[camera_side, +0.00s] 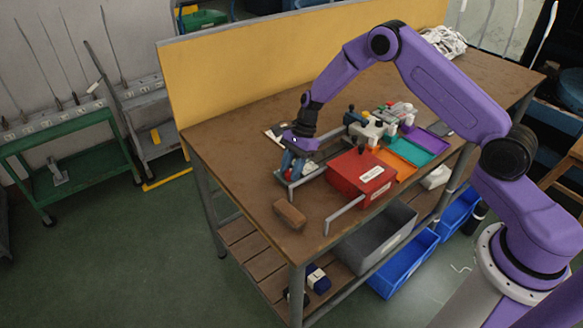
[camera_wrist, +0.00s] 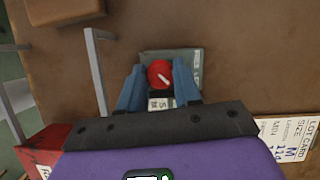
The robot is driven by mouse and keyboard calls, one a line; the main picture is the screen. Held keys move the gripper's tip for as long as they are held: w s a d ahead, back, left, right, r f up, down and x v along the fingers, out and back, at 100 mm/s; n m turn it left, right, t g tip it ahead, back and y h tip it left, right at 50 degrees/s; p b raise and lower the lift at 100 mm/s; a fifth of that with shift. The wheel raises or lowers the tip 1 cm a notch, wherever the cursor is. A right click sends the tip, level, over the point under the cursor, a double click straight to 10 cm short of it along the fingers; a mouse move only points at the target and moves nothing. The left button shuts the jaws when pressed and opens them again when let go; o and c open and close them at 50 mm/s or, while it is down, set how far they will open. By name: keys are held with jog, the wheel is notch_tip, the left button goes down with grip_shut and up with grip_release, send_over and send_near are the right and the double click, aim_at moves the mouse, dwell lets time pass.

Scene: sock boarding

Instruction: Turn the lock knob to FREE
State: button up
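The lock knob (camera_wrist: 157,68) is a red round knob with a white pointer line, which slants down to the right in the wrist view. It sits on a grey-green block (camera_wrist: 188,56) with lettering along its right side. A small white label (camera_wrist: 160,103) shows below the knob, partly hidden by my gripper; I cannot read FREE on it. My gripper (camera_wrist: 159,72) has its two blue fingers on either side of the knob. The fingers are apart, but I cannot tell whether they touch it. In the side view my gripper (camera_side: 292,172) points down at the table and hides the knob.
A red box (camera_side: 352,172) stands right of my gripper, with grey metal rails (camera_side: 343,215) beside it. A brown block (camera_side: 289,214) lies toward the front. Coloured trays (camera_side: 410,150) lie farther right. A lot card (camera_wrist: 295,140) lies right of the block.

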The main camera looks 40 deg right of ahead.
jog(key=shift+n, duration=0.3)
jog(key=n+g, duration=0.1)
jog(key=n, duration=0.2)
jog(key=shift+w+g, duration=0.1)
jog(key=shift+g, duration=0.2)
jog(key=shift+n+g+h, duration=0.6)
jog(key=shift+n, duration=1.3)
jog(key=o, duration=1.1)
jog(key=shift+c, duration=0.2)
jog(key=v, duration=0.8)
jog(key=shift+a, duration=0.2)
